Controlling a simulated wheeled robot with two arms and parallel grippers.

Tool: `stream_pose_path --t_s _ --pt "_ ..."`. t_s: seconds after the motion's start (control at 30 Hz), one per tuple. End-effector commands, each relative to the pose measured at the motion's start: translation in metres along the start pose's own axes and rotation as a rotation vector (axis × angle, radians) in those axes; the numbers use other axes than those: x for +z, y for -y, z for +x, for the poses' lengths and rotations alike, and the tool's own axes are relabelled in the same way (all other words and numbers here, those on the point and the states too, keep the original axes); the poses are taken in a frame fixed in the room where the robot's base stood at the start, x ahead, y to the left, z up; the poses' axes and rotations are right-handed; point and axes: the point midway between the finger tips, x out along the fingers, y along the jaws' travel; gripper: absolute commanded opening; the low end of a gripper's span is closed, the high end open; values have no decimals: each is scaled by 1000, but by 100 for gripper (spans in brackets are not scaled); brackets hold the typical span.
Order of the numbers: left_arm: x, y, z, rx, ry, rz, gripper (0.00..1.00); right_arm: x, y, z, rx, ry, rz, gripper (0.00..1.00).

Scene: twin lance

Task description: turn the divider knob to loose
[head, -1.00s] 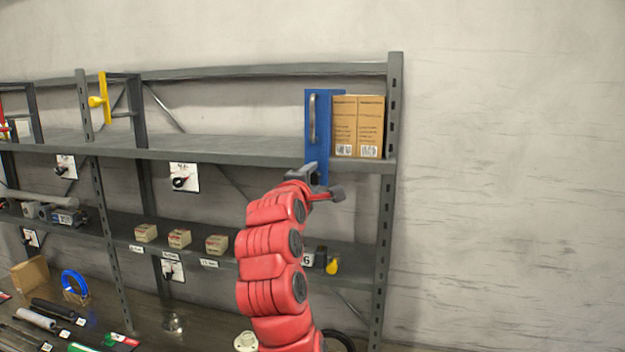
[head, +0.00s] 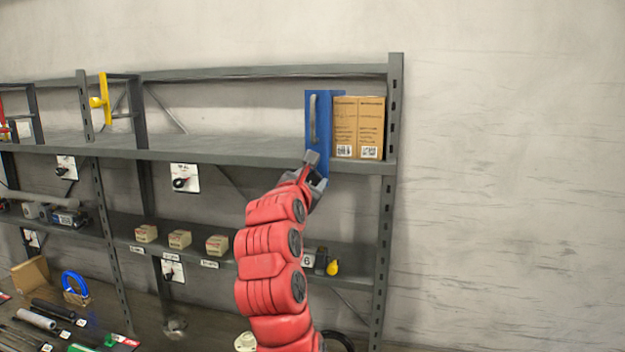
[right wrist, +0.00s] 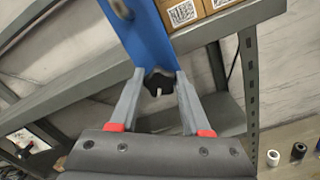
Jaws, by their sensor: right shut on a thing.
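The blue divider (head: 322,105) with its grey handle stands on the upper shelf, left of two cartons. It also shows in the right wrist view (right wrist: 140,35). The dark lobed divider knob (right wrist: 159,80) sits at the divider's lower end, with a pale mark on its lower side in the right wrist view. My right gripper (head: 315,172) is at the divider's lower part, at the shelf's front edge. In the right wrist view its two fingers (right wrist: 160,88) are shut on the knob, one on each side. My left gripper is not in view.
Cartons (head: 358,125) stand right of the divider, against the shelf upright (head: 394,110). The upper shelf beam (head: 230,157) runs left from the divider. Small boxes (head: 180,239) and a yellow item (head: 333,267) sit on the shelf below. Right of the rack is bare wall.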

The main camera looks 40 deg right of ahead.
Motion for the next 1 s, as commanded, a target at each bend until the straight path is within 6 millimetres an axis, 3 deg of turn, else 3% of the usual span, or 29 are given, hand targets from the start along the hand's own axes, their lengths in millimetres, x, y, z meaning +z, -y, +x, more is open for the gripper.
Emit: stream_pose_path --t_s 0.5,1.0 --pt "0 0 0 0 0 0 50 -2 0 0 -2 -3 -408 0" --pt "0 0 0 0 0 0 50 -2 0 0 -2 -4 -537 0"
